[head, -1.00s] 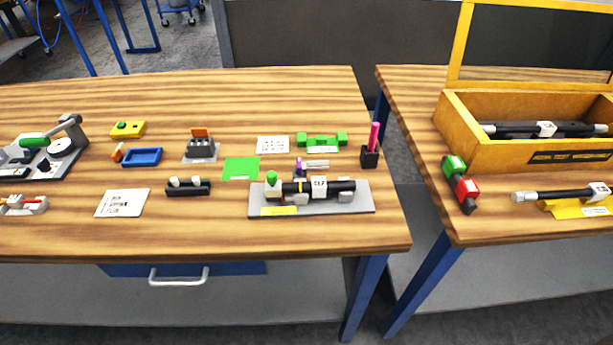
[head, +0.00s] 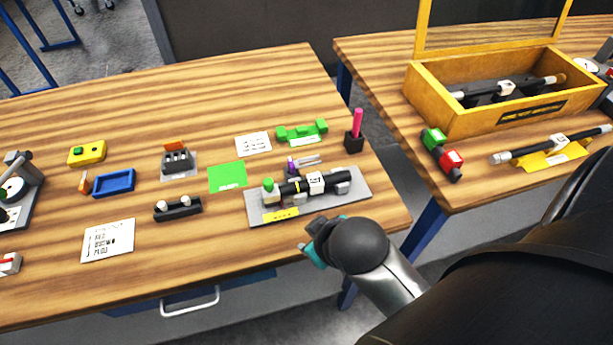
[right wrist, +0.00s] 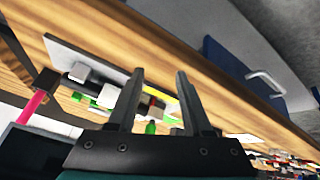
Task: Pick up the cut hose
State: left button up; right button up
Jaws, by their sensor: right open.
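A black hose (head: 295,188) with a white label lies in clamps on a grey fixture plate (head: 357,196) near the table's right front; I take it as the cut hose. A green knob (head: 268,185) stands at its left end. My right gripper (head: 318,235) is just in front of the plate in the head view, apart from the hose, its fingers mostly hidden by my wrist. In the right wrist view the gripper (right wrist: 160,76) is open and empty, with the plate (right wrist: 88,56) beyond its fingers. My left gripper is in neither view.
A yellow box (head: 470,114) and a yellow stand (head: 555,158) on the right table hold similar dark rods. A black holder with a pink stick (head: 356,124) stands behind the plate. A gap separates the tables.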

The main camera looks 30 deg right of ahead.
jog(key=w+a+r+n+t, duration=0.2)
jog(key=w+r+n+t, duration=0.65)
jog(key=w+r, duration=0.8)
jog(key=w+a+r+n+t+y, duration=0.2)
jog(key=a+r+n+t+y, duration=0.5)
jog(key=r, duration=0.5)
jog(key=s+a+r+n+g+y, duration=0.25)
jog(key=a+n+g+y, duration=0.35)
jog(key=n, duration=0.4)
jog(key=s+a+r+n+g+y, duration=0.1)
jog(key=s+a+n+g+y, duration=0.25)
jog(key=n+g+y, duration=0.5)
jog(key=n+g+h, duration=0.8)
jog(key=n+h, duration=0.6)
jog(key=h, duration=0.7)
send_near(315, 178)
jog(key=f, duration=0.4)
jog(key=shift+s+a, duration=0.4)
jog(key=shift+s+d+f+p, duration=0.1)
jog(key=shift+d+f+p, duration=0.1)
jog(key=shift+f, duration=1.1)
jog(key=shift+d+f+p, duration=0.15)
jog(key=shift+f, duration=1.2)
grip_shut()
